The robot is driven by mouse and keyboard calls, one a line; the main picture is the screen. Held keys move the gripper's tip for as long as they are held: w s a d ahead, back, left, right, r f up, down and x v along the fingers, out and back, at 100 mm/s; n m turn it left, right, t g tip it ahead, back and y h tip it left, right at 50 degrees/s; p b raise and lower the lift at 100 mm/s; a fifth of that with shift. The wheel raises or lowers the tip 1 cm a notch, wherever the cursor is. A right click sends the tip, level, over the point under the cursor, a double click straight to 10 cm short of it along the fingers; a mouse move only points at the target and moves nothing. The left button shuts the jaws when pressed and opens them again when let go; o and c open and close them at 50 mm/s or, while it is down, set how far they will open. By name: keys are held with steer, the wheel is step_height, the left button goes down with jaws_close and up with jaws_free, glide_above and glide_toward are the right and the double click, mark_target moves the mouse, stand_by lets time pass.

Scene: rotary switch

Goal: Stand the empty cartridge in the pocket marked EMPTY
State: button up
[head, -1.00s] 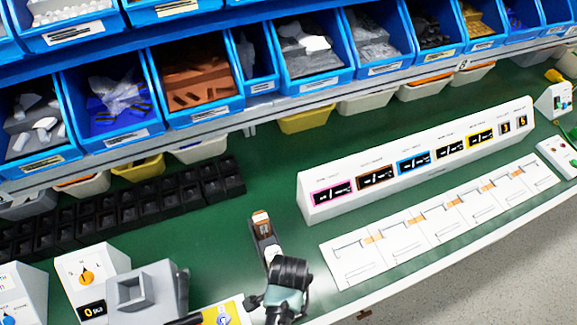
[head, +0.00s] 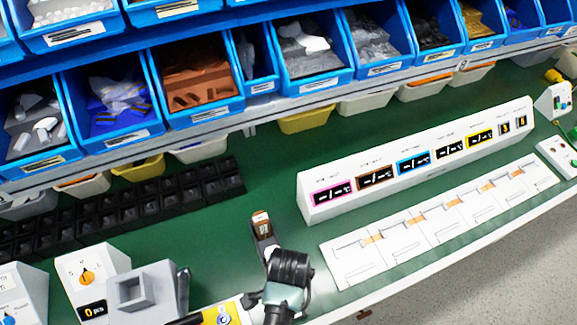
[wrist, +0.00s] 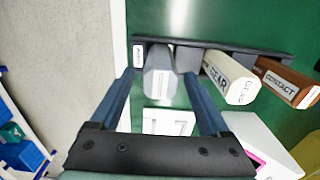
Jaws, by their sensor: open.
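In the wrist view a dark rack (wrist: 225,47) holds a row of cartridges. A grey, many-sided cartridge (wrist: 160,78) stands at its left end, with a pale label too small to read. My gripper (wrist: 158,76) is open, with one finger on each side of this grey cartridge; I cannot tell whether they touch it. A small white label (wrist: 139,56) sits on the rack's left end, its text unclear. In the head view my wrist hides most of the rack (head: 264,246), and the fingertips do not show clearly.
A cream cartridge marked GEAR (wrist: 229,80) and a brown one marked CONTACT (wrist: 285,82) stand right of the grey one. A white panel with small displays (head: 420,160) and a white marked mat (head: 440,225) lie to the right. Green bench surface (head: 270,160) is clear behind.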

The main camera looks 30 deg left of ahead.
step_height(320, 180, up, 9)
steer(key=shift+f, duration=0.2)
steer(key=w+r+n+t+y, duration=0.2)
steer(key=w+r+t, duration=0.7)
steer(key=w+r, duration=0.9)
steer(key=w+d+r+n+t, duration=0.1)
steer(key=w+r+t, duration=0.2)
steer(key=r, duration=0.5)
steer(key=w+d+r+n+t, duration=0.1)
steer(key=w+r+t, duration=0.15)
steer(key=r, duration=0.55)
steer(key=s+d+r+n+t, duration=0.1)
steer(key=d+r+t, duration=0.15)
steer(key=r, duration=0.65)
steer(key=s+d+r+n+t, duration=0.1)
steer(key=r+t, duration=0.2)
steer(key=r, duration=0.5)
steer(key=s+d+r+t+h, duration=0.1)
steer(key=s+d+r+t, duration=0.1)
steer(key=s+r, duration=0.3)
steer(key=s+d+r+n+t+h, duration=0.1)
steer(key=s+r+t, duration=0.4)
steer(key=r, duration=0.6)
steer(key=shift+s+d+r+n, duration=0.3)
steer(key=shift+d, duration=0.25)
